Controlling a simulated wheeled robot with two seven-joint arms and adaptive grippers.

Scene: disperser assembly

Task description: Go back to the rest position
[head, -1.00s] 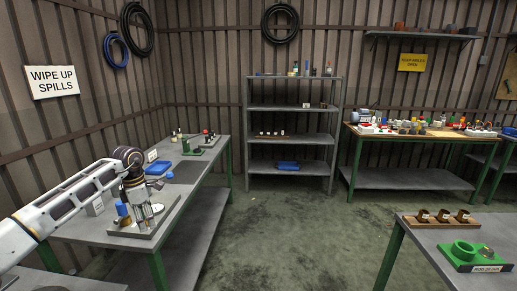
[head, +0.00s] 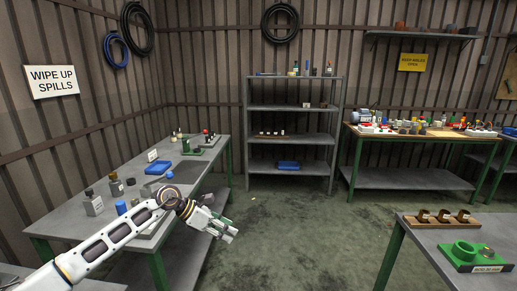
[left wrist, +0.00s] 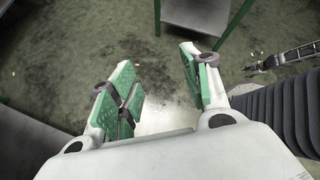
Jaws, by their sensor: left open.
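My left gripper (head: 225,230) is in the head view, held out past the front edge of the left workbench (head: 75,222), over open floor. In the left wrist view its two green-padded fingers (left wrist: 160,88) are apart with only floor between them, so it is open and empty. My right gripper does not show in the head view. In the left wrist view a dark arm part (left wrist: 285,57) shows at the right edge; I cannot tell its jaws.
On the left bench stand a grey bottle (head: 94,204), a brown bottle (head: 116,185), a blue cylinder (head: 121,207) and a blue tray (head: 158,167). A grey shelf rack (head: 291,109) stands at the back. Another table (head: 425,236) is at right front.

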